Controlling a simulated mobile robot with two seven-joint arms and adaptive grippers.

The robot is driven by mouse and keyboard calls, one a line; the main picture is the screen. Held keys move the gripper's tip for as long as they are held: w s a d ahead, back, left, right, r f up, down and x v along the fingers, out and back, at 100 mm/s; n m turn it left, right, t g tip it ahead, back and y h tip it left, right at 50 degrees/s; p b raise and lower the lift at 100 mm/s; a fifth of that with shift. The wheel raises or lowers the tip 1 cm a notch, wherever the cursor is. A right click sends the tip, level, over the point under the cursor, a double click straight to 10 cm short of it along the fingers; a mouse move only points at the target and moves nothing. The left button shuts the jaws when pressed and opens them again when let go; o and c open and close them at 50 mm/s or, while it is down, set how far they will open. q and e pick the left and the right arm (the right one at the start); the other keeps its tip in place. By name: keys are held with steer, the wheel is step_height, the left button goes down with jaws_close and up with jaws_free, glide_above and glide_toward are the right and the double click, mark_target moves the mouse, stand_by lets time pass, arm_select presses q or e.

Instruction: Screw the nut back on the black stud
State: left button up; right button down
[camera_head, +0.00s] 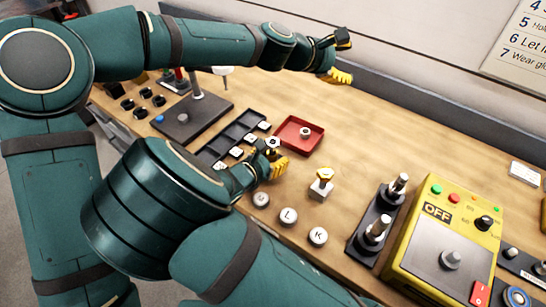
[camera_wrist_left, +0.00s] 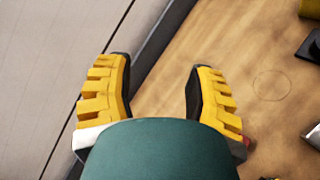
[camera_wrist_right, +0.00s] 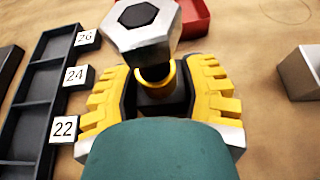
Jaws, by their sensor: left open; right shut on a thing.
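My right gripper (camera_head: 274,164) is shut on a dark stem with a brass-coloured collar, low over the table's middle. In the right wrist view, my right gripper (camera_wrist_right: 160,95) has a steel hex piece (camera_wrist_right: 145,38) with a dark hexagonal centre just beyond its fingers, tilted; the head view shows this hex piece (camera_head: 272,142) too. A small ring-shaped nut (camera_head: 305,132) lies in a red tray (camera_head: 318,146) beside it. My left gripper (camera_head: 343,58) is open and empty near the wall, also in the left wrist view (camera_wrist_left: 160,85). I cannot make out which piece is the black stud.
A black slotted rack (camera_wrist_right: 31,90) has tags 22, 24 and 26. A grey block (camera_head: 320,192) with a brass top stands right of the right gripper. Lettered discs (camera_head: 288,216), a black base with two metal posts (camera_head: 362,236) and a yellow OFF box (camera_head: 405,262) stand nearer.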

arm_select(q)
steer(key=w+a+f+n+t+y, duration=0.1)
steer(key=w+a+n+t+y, duration=0.25)
steer(key=n, duration=0.95)
steer(key=w+a+f+n+y, duration=0.25)
steer(key=a+n+y, duration=0.35)
steer(key=n, duration=0.6)
steer(key=n+g+y, duration=0.3)
steer(key=n+g, duration=0.7)
steer(key=n, duration=0.7)
glide_above(273, 142)
steer(key=shift+t+h, duration=0.25)
step_height(273, 142, down, 6)
steer(key=shift+f, duration=0.1)
